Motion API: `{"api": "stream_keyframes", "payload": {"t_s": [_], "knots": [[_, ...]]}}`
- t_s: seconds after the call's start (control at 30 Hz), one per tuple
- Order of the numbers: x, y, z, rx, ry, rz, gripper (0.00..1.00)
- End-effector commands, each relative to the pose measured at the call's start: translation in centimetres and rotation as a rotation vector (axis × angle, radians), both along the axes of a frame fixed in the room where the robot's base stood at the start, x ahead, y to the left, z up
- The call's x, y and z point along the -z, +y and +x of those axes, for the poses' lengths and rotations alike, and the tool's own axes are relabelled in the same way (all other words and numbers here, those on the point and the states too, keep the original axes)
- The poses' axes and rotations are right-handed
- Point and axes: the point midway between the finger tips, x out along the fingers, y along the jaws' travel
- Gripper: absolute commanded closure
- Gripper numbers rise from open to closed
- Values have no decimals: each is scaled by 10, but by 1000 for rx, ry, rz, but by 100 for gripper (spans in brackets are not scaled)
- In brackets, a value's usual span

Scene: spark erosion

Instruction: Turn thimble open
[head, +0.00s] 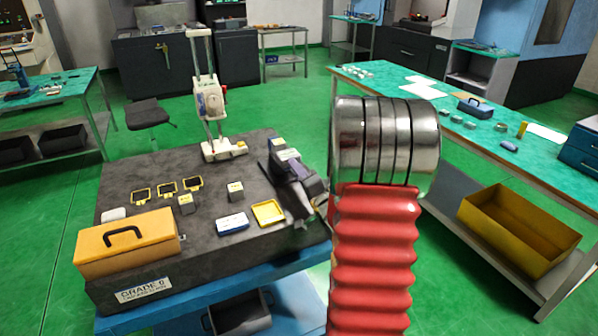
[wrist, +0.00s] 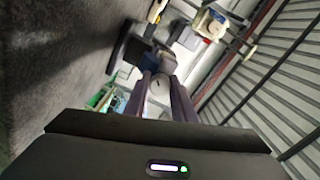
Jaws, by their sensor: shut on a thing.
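In the wrist view, my gripper (wrist: 168,98) has its two dark fingers closed around a pale, rounded piece, apparently the thimble (wrist: 160,90). The fingers cover most of it, and its markings are too small to read. A blue-grey body (wrist: 158,58) lies just beyond the fingertips. The thimble cannot be made out there.
The dark granite plate (head: 140,227) carries an orange case (head: 127,243), a yellow tray (head: 268,212), a blue-white box (head: 232,222), small labelled blocks and a tall white gauge stand (head: 210,100). A green-topped bench (head: 440,98) stands at right.

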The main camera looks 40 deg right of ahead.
Motion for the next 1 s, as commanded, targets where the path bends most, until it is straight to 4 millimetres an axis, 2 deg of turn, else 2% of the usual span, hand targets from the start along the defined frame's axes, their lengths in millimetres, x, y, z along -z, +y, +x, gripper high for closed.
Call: {"api": "stream_keyframes", "payload": {"t_s": [0.03, 1.0], "knots": [[4, 4, 1, -9, 21, -39, 99], [7, 2, -1, -8, 282, -921, 99]]}}
